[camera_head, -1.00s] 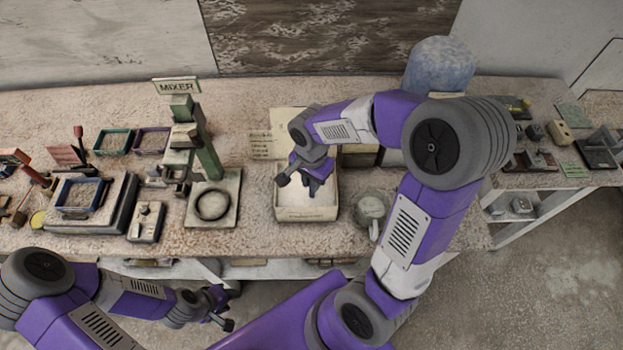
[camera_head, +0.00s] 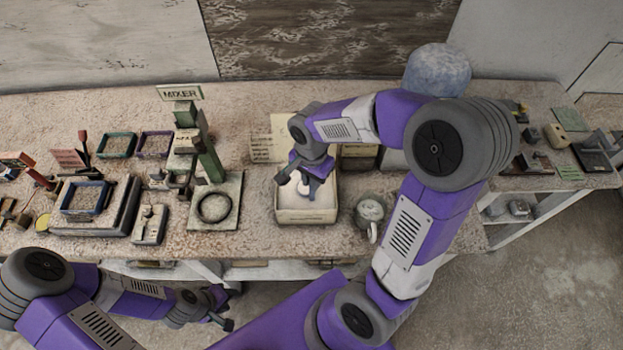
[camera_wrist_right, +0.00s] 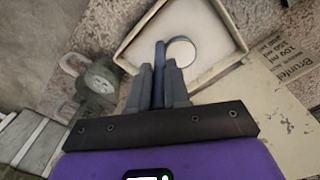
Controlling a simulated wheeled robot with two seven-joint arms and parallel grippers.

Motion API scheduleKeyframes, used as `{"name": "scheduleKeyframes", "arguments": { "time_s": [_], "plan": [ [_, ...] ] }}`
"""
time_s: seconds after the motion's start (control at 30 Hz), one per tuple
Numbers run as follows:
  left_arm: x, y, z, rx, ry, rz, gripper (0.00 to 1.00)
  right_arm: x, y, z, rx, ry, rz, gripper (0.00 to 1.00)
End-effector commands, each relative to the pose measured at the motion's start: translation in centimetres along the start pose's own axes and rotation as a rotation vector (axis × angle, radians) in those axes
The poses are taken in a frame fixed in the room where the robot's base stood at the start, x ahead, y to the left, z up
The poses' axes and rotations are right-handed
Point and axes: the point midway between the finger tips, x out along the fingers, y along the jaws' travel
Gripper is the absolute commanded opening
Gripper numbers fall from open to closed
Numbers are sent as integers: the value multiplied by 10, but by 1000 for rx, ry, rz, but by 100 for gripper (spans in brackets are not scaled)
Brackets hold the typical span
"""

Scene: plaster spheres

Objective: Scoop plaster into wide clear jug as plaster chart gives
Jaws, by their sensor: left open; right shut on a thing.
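A pale open box of white plaster (camera_head: 307,216) sits near the table's front edge. My right gripper (camera_head: 312,186) is over it. In the right wrist view this gripper (camera_wrist_right: 164,75) is shut on the blue handle of a scoop (camera_wrist_right: 181,52). The scoop's round bowl is over the plaster; I cannot tell how full it is. The clear jug (camera_head: 371,211) stands right of the box, and it also shows in the right wrist view (camera_wrist_right: 98,88). My left gripper (camera_head: 225,312) is open, low before the table.
A green mixer (camera_head: 205,150) with a ringed base (camera_head: 213,206) stands left of the box. Several small trays, including a blue-rimmed one (camera_head: 85,199), are further left. A grey-blue rounded object (camera_head: 438,70) is at the back right. Bare table lies between mixer and box.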

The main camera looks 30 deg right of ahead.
Motion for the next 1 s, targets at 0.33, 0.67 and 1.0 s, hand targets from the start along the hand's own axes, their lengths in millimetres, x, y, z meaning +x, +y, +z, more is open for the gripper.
{"name": "scheduleKeyframes", "arguments": {
  "time_s": [0.33,0.67,1.0],
  "plan": [
    [-30,11,1,0,0,0,43,-40,0,0,0,1,-3,0],
    [-54,20,2,0,0,0,43,-72,0,0,-1,1,-2,0],
    [-55,21,2,0,0,0,43,-74,0,0,-1,0,-1,0]
  ]
}}
